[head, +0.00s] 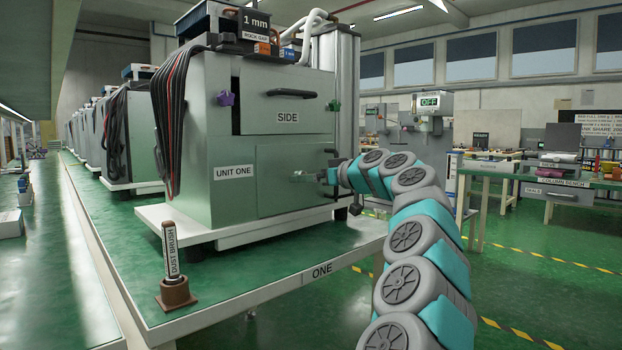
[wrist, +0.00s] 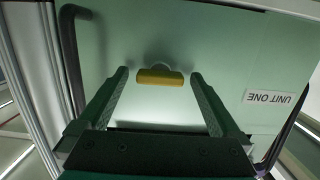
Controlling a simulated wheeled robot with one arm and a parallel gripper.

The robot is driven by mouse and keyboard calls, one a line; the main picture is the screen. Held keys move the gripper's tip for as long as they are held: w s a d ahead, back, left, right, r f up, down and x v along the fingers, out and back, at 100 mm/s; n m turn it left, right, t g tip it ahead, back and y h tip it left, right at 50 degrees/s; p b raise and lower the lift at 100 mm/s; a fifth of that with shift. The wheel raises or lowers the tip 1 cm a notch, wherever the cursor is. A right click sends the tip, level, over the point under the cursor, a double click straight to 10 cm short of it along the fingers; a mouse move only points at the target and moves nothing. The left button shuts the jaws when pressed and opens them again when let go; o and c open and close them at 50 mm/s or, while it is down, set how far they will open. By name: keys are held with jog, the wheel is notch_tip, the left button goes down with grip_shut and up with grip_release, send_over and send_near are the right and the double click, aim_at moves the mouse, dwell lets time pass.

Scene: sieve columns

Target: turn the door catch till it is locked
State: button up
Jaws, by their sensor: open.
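The door catch (wrist: 160,77) is a short yellow bar on the pale green door (wrist: 215,55) of unit one, lying level across the wrist view. A round plate shows faintly behind it. My gripper (wrist: 159,74) is open, with one dark finger on each side of the catch and a visible gap to both its ends. I cannot tell how deep the fingertips reach around it. In the head view my gripper (head: 328,176) is at the right part of the lower door (head: 285,176), and the catch is hidden there.
The unit (head: 222,140) stands on a white base board on a green bench (head: 250,285). A dust brush (head: 171,250) stands at the bench's front left. A dark handle (wrist: 72,50) stands out near the catch. Black cables hang on the unit's left. The right aisle is open.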

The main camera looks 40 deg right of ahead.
jog(key=s+r, duration=0.1)
jog(key=s, duration=0.6)
jog(key=shift+s+d+b, duration=0.3)
jog(key=shift+s, duration=0.05)
jog(key=shift+s, duration=0.1)
